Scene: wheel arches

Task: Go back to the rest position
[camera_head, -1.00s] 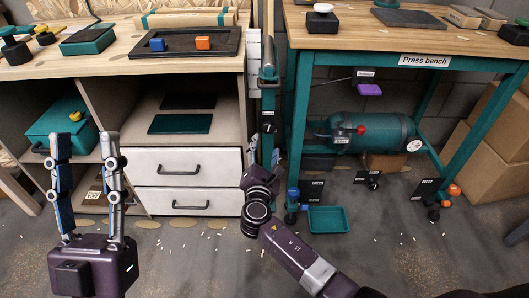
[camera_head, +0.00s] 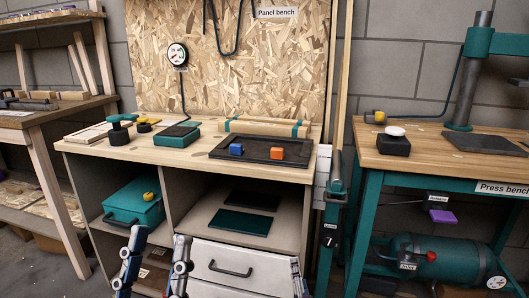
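My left gripper (camera_head: 158,262) rises from the bottom edge, left of centre. Its two fingers stand upright and apart with nothing between them, in front of the shelf opening and the left end of the drawers. Its palm is below the picture. At the bottom, by the right end of the white drawer (camera_head: 235,262), a thin dark part shows that looks like a piece of my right gripper (camera_head: 297,277). Too little of it shows to tell its state.
The panel bench (camera_head: 90,147) carries a dark tray (camera_head: 215,153) with a blue block (camera_head: 236,149) and an orange block (camera_head: 277,153). A teal case (camera_head: 130,205) sits on the shelf below. The press bench (camera_head: 430,165) stands right, with a teal tank (camera_head: 440,262) underneath.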

